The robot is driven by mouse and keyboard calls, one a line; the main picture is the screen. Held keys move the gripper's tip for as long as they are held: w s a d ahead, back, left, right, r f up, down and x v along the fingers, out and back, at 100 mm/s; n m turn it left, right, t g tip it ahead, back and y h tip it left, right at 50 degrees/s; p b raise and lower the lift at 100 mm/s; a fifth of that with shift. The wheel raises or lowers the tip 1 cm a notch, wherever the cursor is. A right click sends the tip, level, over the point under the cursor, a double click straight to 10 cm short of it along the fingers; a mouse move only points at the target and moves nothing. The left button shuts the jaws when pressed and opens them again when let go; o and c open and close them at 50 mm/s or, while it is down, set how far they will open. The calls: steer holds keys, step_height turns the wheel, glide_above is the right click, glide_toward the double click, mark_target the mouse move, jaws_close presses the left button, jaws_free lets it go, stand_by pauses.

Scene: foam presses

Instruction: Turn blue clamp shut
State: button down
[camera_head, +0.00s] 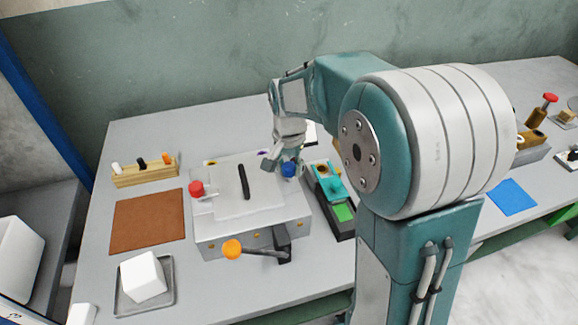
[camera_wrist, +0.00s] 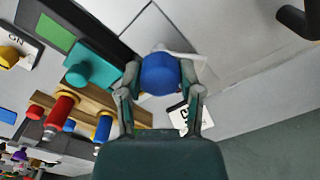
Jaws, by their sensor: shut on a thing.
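The blue clamp knob (camera_head: 289,169) sits at the right side of the top of the grey press (camera_head: 253,242). My gripper (camera_head: 287,167) reaches down to it from above. In the wrist view the round blue knob (camera_wrist: 160,74) lies between the two fingers of my gripper (camera_wrist: 160,82), which are shut on it from both sides. The clamp's lower part is mostly hidden. A red clamp knob (camera_head: 196,188) stands at the left side of the press. A black handle (camera_head: 243,181) lies across the top plate.
A black tray with teal and green parts (camera_head: 343,212) stands close right. A brown mat (camera_head: 148,222), a wooden rack (camera_head: 145,173) and a white foam block (camera_head: 142,276) are left.

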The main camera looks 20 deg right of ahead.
mark_target(288, 165)
steer(key=n, duration=0.5)
steer(key=shift+w+n, duration=0.1)
steer(key=shift+n, duration=2.4)
steer(key=shift+c, duration=1.3)
jaws_free()
step_height(288, 165, up, 12)
